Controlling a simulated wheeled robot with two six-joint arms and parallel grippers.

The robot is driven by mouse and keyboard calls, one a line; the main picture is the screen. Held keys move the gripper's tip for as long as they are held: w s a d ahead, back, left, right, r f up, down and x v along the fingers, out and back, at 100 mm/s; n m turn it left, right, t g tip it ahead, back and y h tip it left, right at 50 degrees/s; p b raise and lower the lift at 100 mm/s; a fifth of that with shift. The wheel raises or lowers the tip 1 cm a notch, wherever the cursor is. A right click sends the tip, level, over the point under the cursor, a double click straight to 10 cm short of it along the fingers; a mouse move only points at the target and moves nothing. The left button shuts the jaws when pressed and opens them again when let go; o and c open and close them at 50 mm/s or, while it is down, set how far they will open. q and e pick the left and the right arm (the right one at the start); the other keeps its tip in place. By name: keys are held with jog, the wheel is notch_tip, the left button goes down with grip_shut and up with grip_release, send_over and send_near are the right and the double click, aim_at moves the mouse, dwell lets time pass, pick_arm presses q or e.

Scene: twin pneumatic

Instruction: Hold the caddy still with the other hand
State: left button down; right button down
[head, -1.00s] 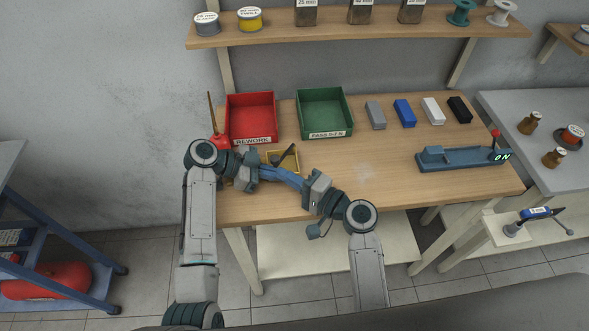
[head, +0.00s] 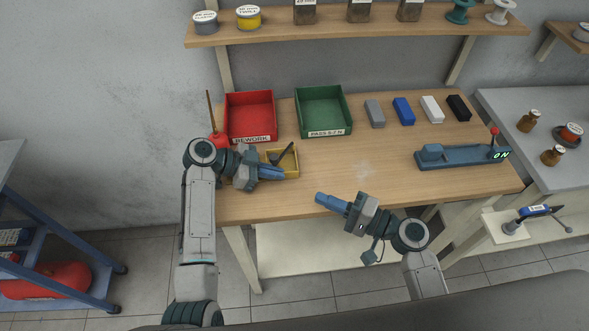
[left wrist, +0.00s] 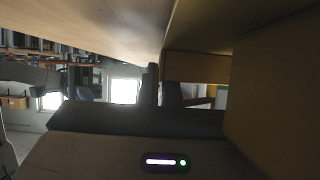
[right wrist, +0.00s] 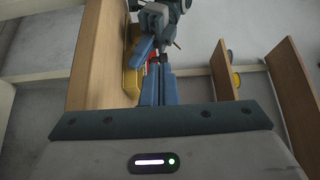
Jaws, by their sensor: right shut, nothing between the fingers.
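The caddy is a small yellow open box (head: 291,170) near the front left of the wooden table, with a dark tool (head: 287,151) leaning in it. It shows in part in the right wrist view (right wrist: 129,82). My left gripper (head: 282,173) is at the caddy's near side, partly covering it. In the dark left wrist view, a yellow-brown wall (left wrist: 275,90) fills the right side. I cannot tell whether the left fingers hold the caddy. My right gripper (head: 318,198) is shut and empty, pointing left at the table's front edge, apart from the caddy.
A red REWORK bin (head: 251,138) and green PASS bin (head: 324,130) stand behind the caddy. Several coloured blocks (head: 404,112) are at the back right. A blue fixture (head: 460,158) reads ON. The middle of the table is clear.

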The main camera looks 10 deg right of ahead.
pick_arm(q)
jog(key=shift+f, duration=0.1)
pick_arm(e)
jog(key=shift+n+g+y, duration=0.4)
jog(key=shift+n+g, duration=0.1)
jog(key=shift+g, duration=0.2)
jog(key=w+d, duration=0.4)
jog(key=shift+d+r, duration=0.2)
jog(key=shift+w+d+r, duration=0.1)
jog(key=shift+w+d, duration=0.1)
jog(key=shift+d, duration=0.05)
jog(key=shift+w, duration=0.15)
jog(key=x, duration=1.3)
jog(key=shift+a, duration=0.35)
jog(key=shift+w+a, duration=0.1)
jog(key=shift+x, duration=1.05)
